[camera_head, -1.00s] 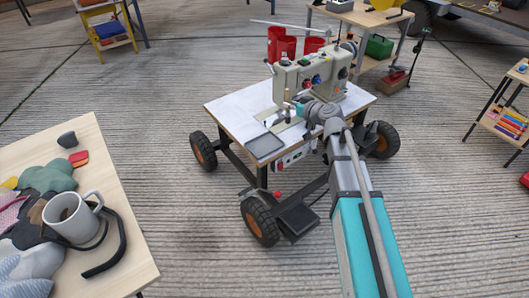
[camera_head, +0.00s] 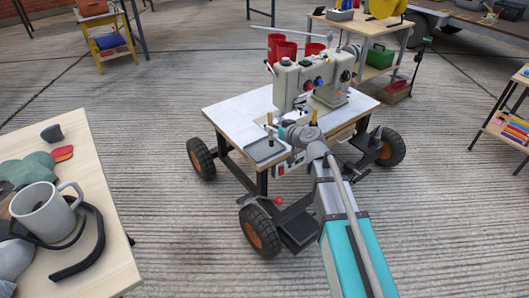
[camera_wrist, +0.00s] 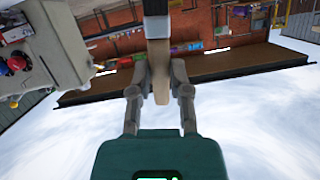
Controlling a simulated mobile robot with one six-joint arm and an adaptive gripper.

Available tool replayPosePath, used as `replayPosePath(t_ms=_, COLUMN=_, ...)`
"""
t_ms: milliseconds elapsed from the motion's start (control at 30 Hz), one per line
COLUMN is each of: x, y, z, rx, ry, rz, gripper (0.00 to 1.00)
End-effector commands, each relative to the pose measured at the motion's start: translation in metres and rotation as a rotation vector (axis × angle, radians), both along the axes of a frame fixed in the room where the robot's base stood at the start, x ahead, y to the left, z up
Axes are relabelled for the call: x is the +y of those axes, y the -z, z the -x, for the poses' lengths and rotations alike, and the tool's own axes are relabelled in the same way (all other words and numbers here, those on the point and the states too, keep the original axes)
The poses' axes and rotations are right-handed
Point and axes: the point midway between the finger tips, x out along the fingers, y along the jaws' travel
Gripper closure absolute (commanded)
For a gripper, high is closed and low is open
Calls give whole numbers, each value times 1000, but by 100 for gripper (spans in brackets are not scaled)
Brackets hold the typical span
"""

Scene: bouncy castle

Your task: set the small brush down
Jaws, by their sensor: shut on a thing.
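In the wrist view my gripper (camera_wrist: 160,88) is shut on the small brush (camera_wrist: 159,60). The brush has a pale wooden handle and a dark upper part that runs out of the top of the picture. In the head view my gripper (camera_head: 277,131) is over the front left of the sewing table (camera_head: 228,112), at a dark grey tray (camera_head: 258,155). A small tan part of the brush (camera_head: 269,118) stands up at the fingertips. The lower part of the brush is too small to make out, so I cannot tell whether it touches the tray.
A beige sewing machine (camera_head: 312,82) stands on the wheeled table just behind my gripper. Red containers (camera_head: 283,48) stand behind it. A wooden table (camera_head: 99,250) with a grey mug (camera_head: 42,212) is at the lower left. The white tabletop left of the tray is bare.

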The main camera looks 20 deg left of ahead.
Motion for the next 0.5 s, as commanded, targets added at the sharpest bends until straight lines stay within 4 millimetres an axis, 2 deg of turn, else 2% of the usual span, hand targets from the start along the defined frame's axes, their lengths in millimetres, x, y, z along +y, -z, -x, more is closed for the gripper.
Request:
replayPosePath(t_ms=300, x=0, y=0, z=-1, rx=0, ry=1, rz=0, gripper=100)
replayPosePath(t_ms=500, x=5, y=7, z=-14, rx=0, ry=1, rz=0, gripper=100)
